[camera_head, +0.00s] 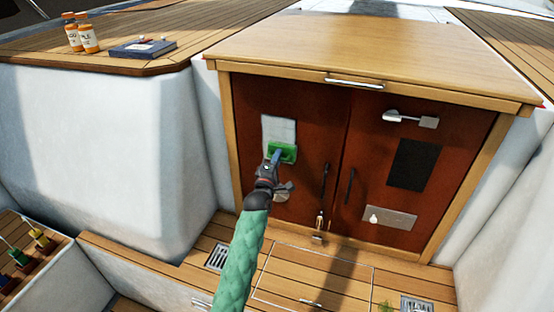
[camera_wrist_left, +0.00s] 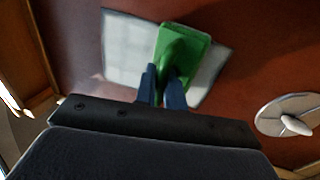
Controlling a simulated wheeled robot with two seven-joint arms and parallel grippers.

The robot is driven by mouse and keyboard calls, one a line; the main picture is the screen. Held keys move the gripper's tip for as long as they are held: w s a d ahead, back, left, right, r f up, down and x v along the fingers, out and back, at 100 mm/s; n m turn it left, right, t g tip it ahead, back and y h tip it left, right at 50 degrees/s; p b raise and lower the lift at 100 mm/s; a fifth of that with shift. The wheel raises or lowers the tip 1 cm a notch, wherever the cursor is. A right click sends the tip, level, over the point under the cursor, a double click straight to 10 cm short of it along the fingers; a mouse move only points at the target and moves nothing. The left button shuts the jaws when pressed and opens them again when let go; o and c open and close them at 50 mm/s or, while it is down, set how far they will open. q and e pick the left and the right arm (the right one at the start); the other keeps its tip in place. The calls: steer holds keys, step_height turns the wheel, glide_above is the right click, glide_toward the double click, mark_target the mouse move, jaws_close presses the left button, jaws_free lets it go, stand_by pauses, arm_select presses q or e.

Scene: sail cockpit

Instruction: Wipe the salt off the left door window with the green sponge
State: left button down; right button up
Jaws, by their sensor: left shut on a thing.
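The left door (camera_head: 295,110) is dark red-brown and shut, with a small pale square window (camera_head: 278,128). The window looks whitish and hazy, and it also shows in the left wrist view (camera_wrist_left: 127,45). My left gripper (camera_head: 275,158) is shut on the green sponge (camera_head: 286,152). In the left wrist view the sponge (camera_wrist_left: 182,48) is held between the blue fingers (camera_wrist_left: 163,88) in front of the window. It covers the window's middle to upper right there; I cannot tell whether it touches the glass. My right gripper is not in view.
A round metal fitting (camera_wrist_left: 290,115) sits on the door beside the window. Dark handles (camera_head: 324,182) stand at the door's inner edge. The right door carries a latch (camera_head: 410,119) and dark panel (camera_head: 414,164). Bottles (camera_head: 88,39) and a blue box (camera_head: 143,49) stand on the upper left deck.

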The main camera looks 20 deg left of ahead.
arm_select(q)
steer(key=shift+r+p, duration=1.2)
steer(key=shift+r, duration=0.7)
steer(key=shift+w+r, duration=0.1)
steer(key=shift+r+p, duration=1.7)
steer(key=shift+r, duration=0.1)
step_height(320, 180, up, 4)
steer(key=p, duration=0.2)
steer(key=shift+f+p, duration=0.1)
steer(key=shift+p, duration=0.3)
steer(key=shift+a, duration=0.15)
